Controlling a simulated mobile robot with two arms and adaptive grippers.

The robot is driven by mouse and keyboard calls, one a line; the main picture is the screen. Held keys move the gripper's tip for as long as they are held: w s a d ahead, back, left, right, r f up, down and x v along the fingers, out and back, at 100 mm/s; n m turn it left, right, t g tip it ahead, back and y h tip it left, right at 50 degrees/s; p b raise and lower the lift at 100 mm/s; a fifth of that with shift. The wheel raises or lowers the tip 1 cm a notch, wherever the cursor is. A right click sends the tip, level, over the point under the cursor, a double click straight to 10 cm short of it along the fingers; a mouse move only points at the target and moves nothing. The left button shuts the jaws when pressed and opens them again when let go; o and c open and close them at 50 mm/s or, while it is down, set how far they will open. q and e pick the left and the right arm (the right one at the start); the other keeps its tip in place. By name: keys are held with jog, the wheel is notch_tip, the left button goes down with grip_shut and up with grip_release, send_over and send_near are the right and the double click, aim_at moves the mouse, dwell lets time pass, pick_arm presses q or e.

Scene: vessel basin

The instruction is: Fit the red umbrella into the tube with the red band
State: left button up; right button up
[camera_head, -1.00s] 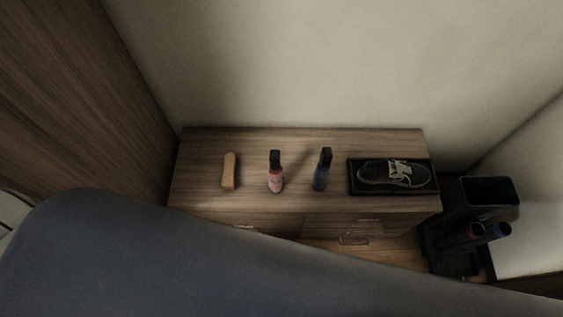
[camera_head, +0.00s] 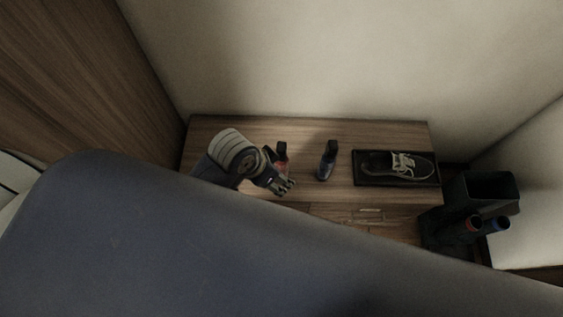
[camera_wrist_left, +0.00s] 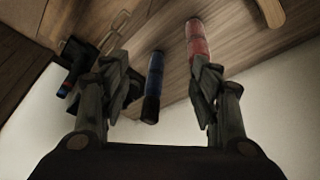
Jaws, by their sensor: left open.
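The red umbrella (camera_head: 282,162) stands on the wooden cabinet, folded, with a black upper end. My left gripper (camera_head: 284,185) is in front of it and hides its lower part. In the left wrist view, the red umbrella (camera_wrist_left: 197,42) appears beyond the right-hand finger, and the jaws (camera_wrist_left: 158,65) are open. I cannot tell whether that finger touches it. The tube with the red band (camera_head: 472,224) stands in the dark stand at the right, beside a blue-banded tube (camera_head: 498,224). My right gripper is not in view.
A blue umbrella (camera_head: 326,163) stands right of the red one. A shoe (camera_head: 398,164) lies on a black tray (camera_head: 365,183). A black bin (camera_head: 488,188) stands right of the wooden cabinet (camera_head: 340,193).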

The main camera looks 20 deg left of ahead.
pick_arm(q)
jog(key=w+d+r+m, duration=0.2)
jog(key=d+m, duration=0.1)
jog(key=m+g+y, duration=0.2)
jog(key=m+g, duration=0.1)
jog(key=m, duration=0.3)
send_over(282, 146)
jog(key=shift+s+d+f, duration=0.2)
jog(key=shift+s+d, duration=0.2)
jog(key=shift+s, duration=0.05)
jog(key=shift+w+a+y, duration=0.15)
jog(key=shift+a+y, duration=0.15)
jog(key=shift+a+f, duration=0.1)
jog(key=shift+f, duration=0.15)
jog(key=f, duration=1)
jog(key=shift+w+f, duration=0.1)
jog(key=shift+w, duration=0.2)
grip_shut()
